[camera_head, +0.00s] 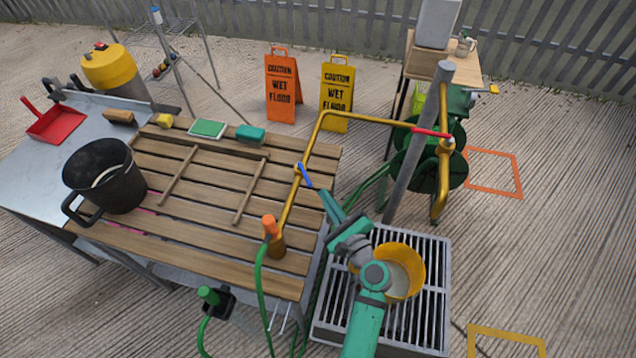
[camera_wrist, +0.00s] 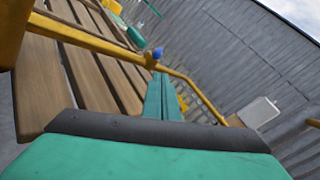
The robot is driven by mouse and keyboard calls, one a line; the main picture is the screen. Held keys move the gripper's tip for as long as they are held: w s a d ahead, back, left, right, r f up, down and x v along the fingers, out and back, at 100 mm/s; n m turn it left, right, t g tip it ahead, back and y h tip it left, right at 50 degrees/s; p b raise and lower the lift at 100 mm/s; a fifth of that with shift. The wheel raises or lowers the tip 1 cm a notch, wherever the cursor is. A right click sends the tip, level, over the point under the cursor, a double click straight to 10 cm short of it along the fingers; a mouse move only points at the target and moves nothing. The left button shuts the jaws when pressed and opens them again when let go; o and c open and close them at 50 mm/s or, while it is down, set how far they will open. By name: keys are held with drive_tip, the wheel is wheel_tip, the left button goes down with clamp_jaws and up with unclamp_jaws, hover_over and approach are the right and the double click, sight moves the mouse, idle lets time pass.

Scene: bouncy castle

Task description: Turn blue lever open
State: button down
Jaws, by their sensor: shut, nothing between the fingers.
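The blue lever (camera_head: 305,176) sits on the yellow pipe (camera_head: 291,205) above the slatted bench's right side. It slants down to the right from the pipe. My gripper (camera_head: 326,196) is just right of the lever's lower end, with its green fingers together and nothing held. In the wrist view, the blue lever (camera_wrist: 158,53) shows as a small blue end just beyond the tips of my gripper (camera_wrist: 157,76). The fingers hide part of it there. I cannot tell whether they touch.
A red lever (camera_head: 432,132) is on the pipe's right end by a grey post (camera_head: 415,145).

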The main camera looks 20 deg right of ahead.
sight(305, 174)
drive_tip(key=s+d+n+y, duration=0.35)
drive_tip(key=d+n, duration=0.25)
drive_tip(key=n, duration=0.5)
drive_tip(key=shift+h, duration=0.25)
drive_tip(key=w+a, duration=0.2)
drive_tip(key=w, duration=0.1)
drive_tip(key=w+a, duration=0.2)
drive_tip(key=w, duration=0.1)
drive_tip(key=w+a+r, duration=0.1)
drive_tip(key=w, duration=0.2)
drive_tip(key=shift+w+a, duration=0.1)
drive_tip(key=shift+a, duration=0.3)
drive_tip(key=shift+s+a+r, duration=0.2)
drive_tip(key=shift+a, duration=0.3)
